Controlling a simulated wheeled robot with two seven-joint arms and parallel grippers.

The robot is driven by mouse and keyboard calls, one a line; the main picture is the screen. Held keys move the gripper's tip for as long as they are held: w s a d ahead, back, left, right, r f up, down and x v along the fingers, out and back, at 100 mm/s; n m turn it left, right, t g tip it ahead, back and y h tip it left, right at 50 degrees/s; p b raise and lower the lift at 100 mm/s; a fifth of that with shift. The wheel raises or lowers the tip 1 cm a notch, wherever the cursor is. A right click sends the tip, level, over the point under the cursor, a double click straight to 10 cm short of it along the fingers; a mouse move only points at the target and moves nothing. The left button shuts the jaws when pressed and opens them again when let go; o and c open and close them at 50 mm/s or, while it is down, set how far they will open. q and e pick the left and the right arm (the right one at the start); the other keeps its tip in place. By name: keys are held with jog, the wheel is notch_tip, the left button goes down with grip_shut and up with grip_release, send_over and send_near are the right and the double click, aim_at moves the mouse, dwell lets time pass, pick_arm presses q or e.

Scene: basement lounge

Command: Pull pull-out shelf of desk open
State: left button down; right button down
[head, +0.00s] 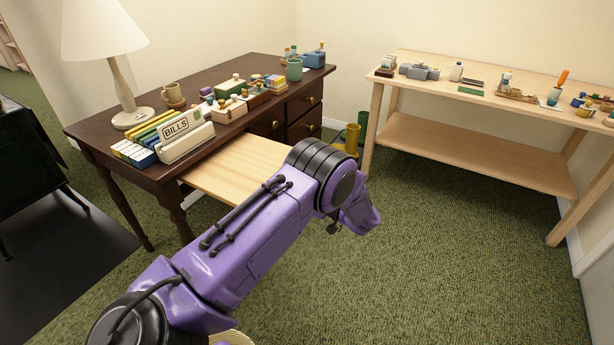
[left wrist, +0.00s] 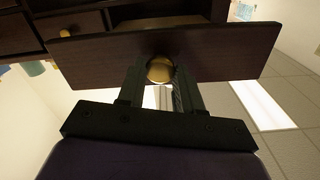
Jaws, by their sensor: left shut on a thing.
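The dark brown desk (head: 180,95) stands at the left in the head view. Its pull-out shelf (head: 232,168) juts out from under the desktop, showing a pale wood surface. In the left wrist view, the shelf's dark front panel (left wrist: 100,55) stands out from the desk, with a round brass knob (left wrist: 159,69) at its middle. My left gripper (left wrist: 161,77) is shut on this knob, one finger on each side. In the head view my purple left arm hides the shelf's front edge, the knob and the fingers. My right gripper is in neither view.
A lamp (head: 105,40), a BILLS holder (head: 185,135), a mug (head: 172,94) and small boxes stand on the desktop. A pale wooden bench (head: 470,150) holds small items at the right. Green carpet (head: 440,270) is clear in front. A dark piece of furniture stands far left.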

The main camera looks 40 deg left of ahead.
pick_arm(q)
jog(key=shift+d, duration=0.4)
jog(key=c, duration=0.8)
grip_release()
jog(key=shift+o, duration=0.2)
jog(key=shift+w, duration=0.1)
jog(key=v, duration=1)
jog(key=shift+d+b, duration=0.25)
jog(key=shift+b, duration=0.1)
